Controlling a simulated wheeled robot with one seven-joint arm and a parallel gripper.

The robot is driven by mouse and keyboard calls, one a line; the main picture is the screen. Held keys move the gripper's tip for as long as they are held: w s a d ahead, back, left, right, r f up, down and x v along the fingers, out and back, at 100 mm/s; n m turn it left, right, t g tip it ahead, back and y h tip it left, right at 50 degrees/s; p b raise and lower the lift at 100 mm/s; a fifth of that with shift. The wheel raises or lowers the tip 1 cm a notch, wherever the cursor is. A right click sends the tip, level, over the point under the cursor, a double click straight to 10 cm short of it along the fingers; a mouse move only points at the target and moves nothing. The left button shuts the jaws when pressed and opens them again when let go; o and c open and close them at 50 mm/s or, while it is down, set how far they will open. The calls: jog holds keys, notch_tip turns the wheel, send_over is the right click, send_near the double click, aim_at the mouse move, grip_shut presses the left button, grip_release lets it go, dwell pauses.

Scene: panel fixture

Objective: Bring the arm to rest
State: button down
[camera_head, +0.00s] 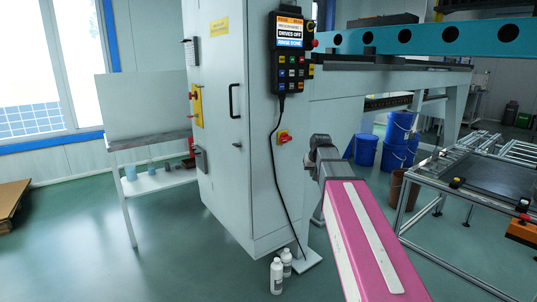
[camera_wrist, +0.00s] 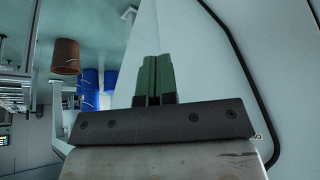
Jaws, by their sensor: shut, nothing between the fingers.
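My arm shows in the head view as a pink and white link reaching up from the lower right, with a grey joint at its far end. My gripper shows in the wrist view (camera_wrist: 155,58); its two green fingers are together with nothing between them. The fingers are in front of a pale cabinet side, and I cannot tell how far apart they are from it. In the head view the fingers are hidden behind the arm.
A grey cabinet (camera_head: 225,140) with a hanging control pendant (camera_head: 290,52) and black cable stands beside my arm. Two white bottles (camera_head: 277,277) are on the floor. Blue buckets (camera_head: 398,130) and a metal frame table (camera_head: 480,180) are to the right. Open floor lies left.

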jog(key=s+f+g, duration=0.5)
jog(key=s+f, duration=2)
jog(key=f, duration=0.2)
jog(key=shift+s+a, duration=0.15)
jog(key=shift+s, duration=0.1)
jog(key=shift+f, duration=0.1)
